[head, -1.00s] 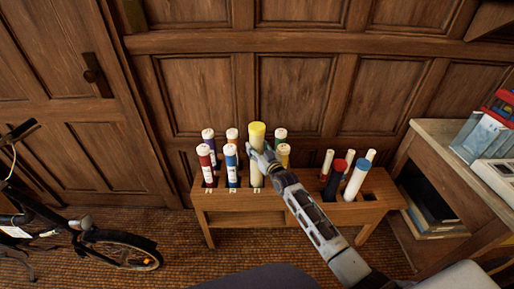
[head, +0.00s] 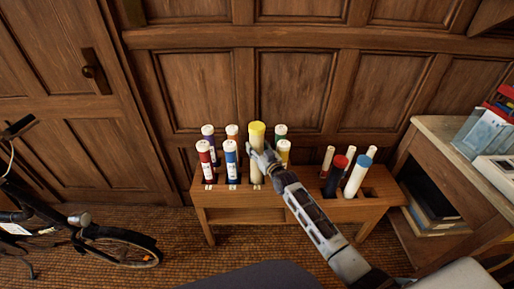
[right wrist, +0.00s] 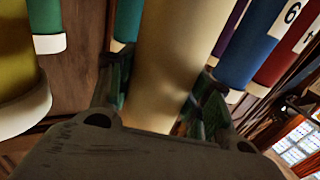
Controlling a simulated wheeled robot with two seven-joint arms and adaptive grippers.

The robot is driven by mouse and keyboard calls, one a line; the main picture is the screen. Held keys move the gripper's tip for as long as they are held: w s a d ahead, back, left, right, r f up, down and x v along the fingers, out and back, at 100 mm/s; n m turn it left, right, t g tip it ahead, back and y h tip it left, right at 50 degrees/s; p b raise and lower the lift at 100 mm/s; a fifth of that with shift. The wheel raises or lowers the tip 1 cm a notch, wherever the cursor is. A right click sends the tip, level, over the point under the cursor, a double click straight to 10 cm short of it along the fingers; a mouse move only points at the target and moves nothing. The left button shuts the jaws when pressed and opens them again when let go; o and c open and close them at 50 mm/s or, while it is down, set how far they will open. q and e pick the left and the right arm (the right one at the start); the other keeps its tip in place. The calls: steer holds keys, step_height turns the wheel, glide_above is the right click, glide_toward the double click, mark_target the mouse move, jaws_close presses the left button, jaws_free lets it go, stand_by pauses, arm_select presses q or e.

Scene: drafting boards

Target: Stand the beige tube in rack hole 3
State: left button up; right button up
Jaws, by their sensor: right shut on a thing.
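The beige tube (head: 257,165) with a yellow cap stands upright in line with the third front place of the wooden rack (head: 300,212). My right gripper (head: 261,160) is shut on it, coming from the lower right. In the right wrist view the tube (right wrist: 175,65) passes between the two fingers of the gripper (right wrist: 160,85). The tube's top rises above the neighbouring tubes. Its lower end meets the rack top near a small white label; how deep it sits in the hole I cannot tell. My left gripper is not in view.
A red tube (head: 206,158) and a blue tube (head: 231,160) stand left of it; purple, orange, green and yellow tubes stand around. Red-capped and blue-capped tubes (head: 355,178) stand in the rack's right part. A shelf (head: 440,135) is at right, a bicycle (head: 110,245) at left.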

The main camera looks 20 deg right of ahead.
steer(key=o, duration=1.2)
steer(key=shift+o, duration=0.9)
steer(key=shift+s+d, duration=0.2)
steer(key=shift+s, duration=0.65)
steer(key=s+d, duration=0.2)
steer(key=s, duration=0.8)
